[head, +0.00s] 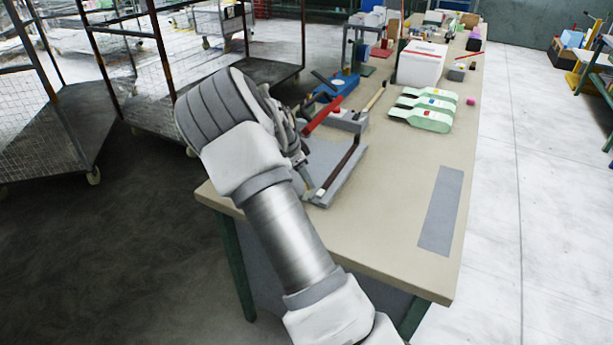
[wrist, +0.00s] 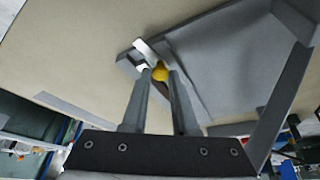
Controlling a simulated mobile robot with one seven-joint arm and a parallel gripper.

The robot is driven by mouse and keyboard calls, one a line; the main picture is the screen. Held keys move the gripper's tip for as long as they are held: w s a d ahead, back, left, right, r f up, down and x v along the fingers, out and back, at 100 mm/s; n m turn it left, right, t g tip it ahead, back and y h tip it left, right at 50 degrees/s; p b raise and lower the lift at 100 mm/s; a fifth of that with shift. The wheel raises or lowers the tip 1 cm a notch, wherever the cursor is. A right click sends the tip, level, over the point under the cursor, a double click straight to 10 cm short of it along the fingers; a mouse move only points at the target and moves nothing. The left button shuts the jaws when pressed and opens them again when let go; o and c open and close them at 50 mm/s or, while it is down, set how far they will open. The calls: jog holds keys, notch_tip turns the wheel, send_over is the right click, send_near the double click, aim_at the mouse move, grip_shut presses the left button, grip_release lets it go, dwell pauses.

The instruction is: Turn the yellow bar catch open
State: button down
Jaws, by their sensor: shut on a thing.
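The yellow bar catch (wrist: 160,73) shows in the wrist view as a small rounded yellow piece between my fingertips. My gripper (wrist: 160,77) is shut on it, one grey finger on each side. The catch sits at the corner of a flat grey press plate (wrist: 215,60), beside a pale metal bracket (wrist: 144,49). In the head view my arm covers most of the gripper, and I cannot make out the catch there. The press (head: 349,168) has a dark bar along its right side and stands near the table's left edge.
A red lever (head: 322,116) rises behind the press, close to my wrist. Green bottle-shaped pieces (head: 420,119) and a white box (head: 421,64) stand further back on the table (head: 385,235). A grey strip (head: 441,212) lies at right. The table's front is mostly clear.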

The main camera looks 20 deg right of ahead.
jog(key=shift+w+m+g, duration=0.1)
jog(key=shift+m+g, duration=0.4)
jog(key=shift+m, duration=0.6)
jog(key=c, duration=0.7)
grip_release()
jog(key=p+v, duration=0.1)
jog(key=v, duration=1.6)
jog(key=shift+r, duration=0.2)
